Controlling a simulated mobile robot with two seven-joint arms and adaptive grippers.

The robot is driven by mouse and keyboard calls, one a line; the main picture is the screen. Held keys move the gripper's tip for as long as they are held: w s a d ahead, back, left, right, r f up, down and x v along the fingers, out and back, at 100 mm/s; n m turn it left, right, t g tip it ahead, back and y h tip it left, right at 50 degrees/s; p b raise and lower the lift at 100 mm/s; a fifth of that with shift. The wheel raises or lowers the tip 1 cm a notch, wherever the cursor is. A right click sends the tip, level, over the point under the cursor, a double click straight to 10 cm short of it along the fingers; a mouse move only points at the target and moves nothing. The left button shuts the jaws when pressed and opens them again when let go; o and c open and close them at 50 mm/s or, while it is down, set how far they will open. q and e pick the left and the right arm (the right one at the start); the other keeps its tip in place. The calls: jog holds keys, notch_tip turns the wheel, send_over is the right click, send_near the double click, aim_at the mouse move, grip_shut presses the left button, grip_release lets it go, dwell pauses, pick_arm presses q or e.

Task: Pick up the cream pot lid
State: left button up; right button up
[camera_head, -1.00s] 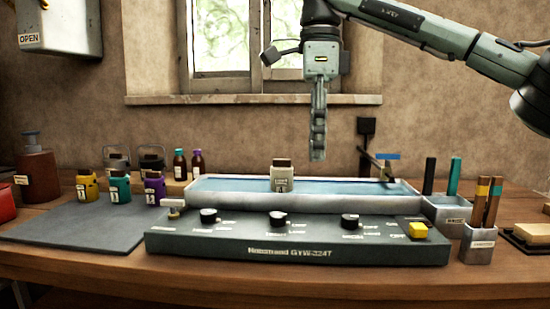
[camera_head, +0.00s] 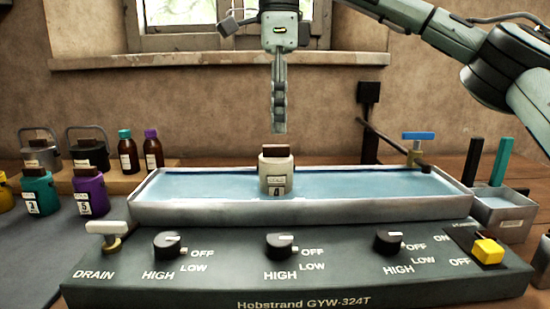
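The cream pot (camera_head: 276,180) stands upright in the water bath, near its middle. Its lid (camera_head: 277,151) is on top and has a dark brown grip. My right gripper (camera_head: 279,130) hangs straight down above the lid, with a small gap in the picture between fingertips and grip. The fingers show edge-on, one behind the other, so I cannot tell whether they are open or shut. Nothing shows hanging from them. My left gripper is not in view.
The water bath (camera_head: 360,208) has a control panel (camera_head: 220,285) with knobs in front. A blue-handled tap (camera_head: 417,138) stands at its back right. Teal (camera_head: 37,192) and purple (camera_head: 90,194) pots stand left. A metal holder (camera_head: 508,217) with upright sticks stands right.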

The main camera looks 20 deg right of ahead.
aim_at(276, 146)
notch_tip(276, 146, down, 5)
jog(key=shift+w+a+r+b, duration=0.1)
jog(key=shift+a+r+b, duration=0.1)
jog(key=shift+b, duration=0.15)
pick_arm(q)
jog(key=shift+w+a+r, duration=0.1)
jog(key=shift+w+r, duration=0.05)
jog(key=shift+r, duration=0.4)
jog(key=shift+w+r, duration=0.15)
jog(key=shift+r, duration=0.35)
pick_arm(e)
jog(key=shift+c, duration=0.3)
grip_shut()
